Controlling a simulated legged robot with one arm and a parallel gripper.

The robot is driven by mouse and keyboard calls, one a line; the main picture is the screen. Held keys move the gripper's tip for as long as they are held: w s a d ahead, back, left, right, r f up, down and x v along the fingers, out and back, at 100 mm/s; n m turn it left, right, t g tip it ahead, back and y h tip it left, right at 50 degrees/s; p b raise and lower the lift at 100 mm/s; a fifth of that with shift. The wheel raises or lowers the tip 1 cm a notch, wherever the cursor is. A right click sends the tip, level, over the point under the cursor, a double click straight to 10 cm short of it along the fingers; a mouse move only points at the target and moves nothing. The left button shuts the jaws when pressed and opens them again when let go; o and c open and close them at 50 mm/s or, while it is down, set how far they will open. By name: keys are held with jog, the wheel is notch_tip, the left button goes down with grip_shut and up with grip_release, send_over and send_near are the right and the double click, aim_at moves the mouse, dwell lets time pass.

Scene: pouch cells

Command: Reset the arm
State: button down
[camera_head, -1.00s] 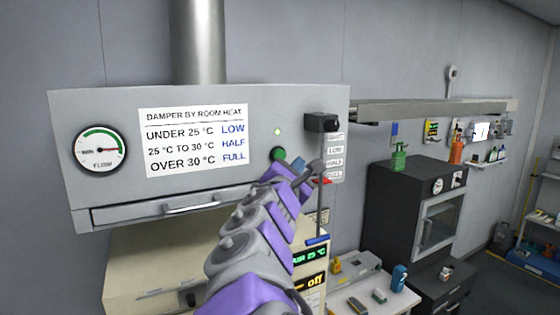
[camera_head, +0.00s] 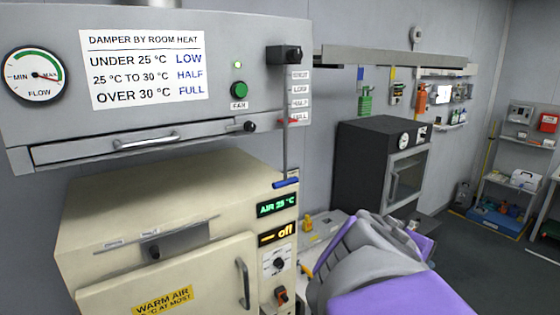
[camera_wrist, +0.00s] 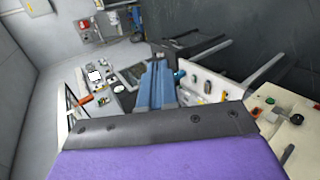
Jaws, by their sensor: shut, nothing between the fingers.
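My arm (camera_head: 375,265), purple and grey, is at the lower right of the head view, away from the hood's front panel. My gripper (camera_wrist: 157,85) shows in the wrist view as two blue fingers side by side, shut with nothing between them. It points over a white bench top with small items and appears clear of them. The fingertips cannot be made out in the head view.
A black oven (camera_head: 365,165) stands behind my arm.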

jog(key=s+a+f+m+g+y+b, duration=0.2)
jog(key=s+f+m+g+y+b, duration=0.15)
jog(key=s+f, duration=1)
jog(key=s+a+f+m+g+y+b, duration=0.4)
jog(key=s+a+f, duration=0.6)
jog(key=s+f, duration=0.3)
jog(key=shift+a+f+y+b, duration=0.4)
jog(key=shift+y+b, duration=0.2)
jog(key=shift+y, duration=0.25)
